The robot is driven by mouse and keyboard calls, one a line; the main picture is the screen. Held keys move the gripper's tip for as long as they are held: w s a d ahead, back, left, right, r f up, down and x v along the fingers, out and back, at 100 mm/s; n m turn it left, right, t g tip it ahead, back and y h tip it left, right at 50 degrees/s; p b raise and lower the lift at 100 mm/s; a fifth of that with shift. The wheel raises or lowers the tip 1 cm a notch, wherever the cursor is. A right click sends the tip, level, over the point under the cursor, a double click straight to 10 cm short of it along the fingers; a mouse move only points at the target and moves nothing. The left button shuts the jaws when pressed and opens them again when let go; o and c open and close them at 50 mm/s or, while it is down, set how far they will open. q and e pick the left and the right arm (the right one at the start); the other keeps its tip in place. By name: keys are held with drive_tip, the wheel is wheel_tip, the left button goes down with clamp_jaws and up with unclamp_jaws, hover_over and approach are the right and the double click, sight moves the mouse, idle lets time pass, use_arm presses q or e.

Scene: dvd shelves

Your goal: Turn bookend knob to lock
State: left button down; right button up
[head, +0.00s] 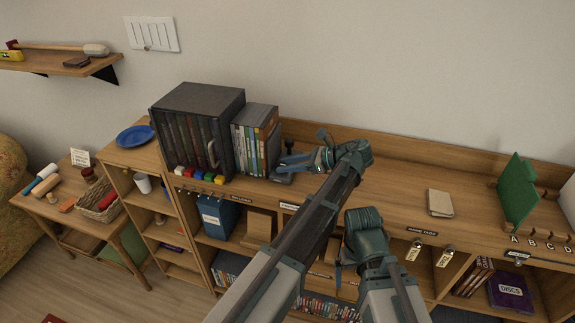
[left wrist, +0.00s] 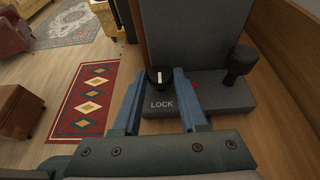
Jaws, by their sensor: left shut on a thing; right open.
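The dark grey bookend (left wrist: 195,30) stands on the shelf top, against the right end of the DVD row in the head view, its base (head: 283,179) showing. Its small black knob (left wrist: 158,84) has a white line, upright in the left wrist view, above the word LOCK (left wrist: 161,105). A red dot (left wrist: 195,84) lies right of the knob. My left gripper (head: 288,165) is shut on the knob, a finger on each side; the fingers (left wrist: 160,90) hide its sides. My right gripper (head: 339,268) is open and empty, low before the shelf front, partly hidden.
A taller black post (left wrist: 238,62) stands on the bookend's base. DVDs (head: 256,138) and a black case (head: 200,95) stand left of it. The shelf top to the right is clear up to a tan booklet (head: 440,203) and a green divider (head: 517,193).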

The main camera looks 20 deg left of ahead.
use_arm(q)
drive_tip(key=shift+c, duration=2.3)
unclamp_jaws()
